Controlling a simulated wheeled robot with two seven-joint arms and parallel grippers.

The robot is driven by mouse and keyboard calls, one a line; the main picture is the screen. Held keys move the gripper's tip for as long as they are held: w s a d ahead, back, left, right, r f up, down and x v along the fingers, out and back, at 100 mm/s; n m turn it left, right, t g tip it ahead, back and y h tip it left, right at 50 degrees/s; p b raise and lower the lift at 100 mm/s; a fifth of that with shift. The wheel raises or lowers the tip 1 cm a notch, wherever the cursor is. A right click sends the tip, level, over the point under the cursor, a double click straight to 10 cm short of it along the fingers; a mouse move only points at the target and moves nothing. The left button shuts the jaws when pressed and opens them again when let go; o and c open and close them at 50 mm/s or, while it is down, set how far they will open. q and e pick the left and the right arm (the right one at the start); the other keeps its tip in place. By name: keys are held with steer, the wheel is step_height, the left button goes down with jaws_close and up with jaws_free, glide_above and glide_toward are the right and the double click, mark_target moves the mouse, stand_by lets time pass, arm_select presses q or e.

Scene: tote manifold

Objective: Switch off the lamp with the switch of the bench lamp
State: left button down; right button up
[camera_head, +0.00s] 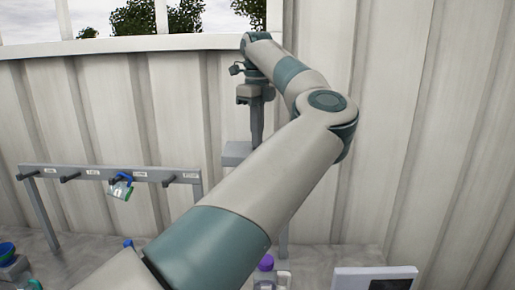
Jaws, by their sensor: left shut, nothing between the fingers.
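My left arm crosses the middle of the view and hides much of the bench behind it. My left gripper (257,128) points down near the back wall, with its fingers shut and nothing seen between them. Just below it is a grey box-like part (237,153), partly hidden by my arm. A grey upright (283,228) shows beneath the arm. I cannot tell whether these belong to the bench lamp, or whether the gripper touches the box. No lamp switch can be made out. My right gripper is not in view.
A grey rack (100,173) with labelled pegs stands at left; a blue and white item (122,187) hangs on it. A purple-topped object (266,263) is below my arm. A white panel (348,279) stands at bottom right. A ribbed wall (420,120) closes the back.

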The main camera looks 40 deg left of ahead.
arm_select(q)
steer(key=shift+f, duration=0.25)
steer(key=shift+r, duration=0.1)
steer(key=shift+r+p, duration=0.55)
steer(key=shift+r, duration=0.1)
step_height(320, 180, up, 6)
steer(key=p, duration=0.4)
steer(key=shift+f, duration=0.2)
steer(key=shift+f, duration=0.1)
stand_by(0.4)
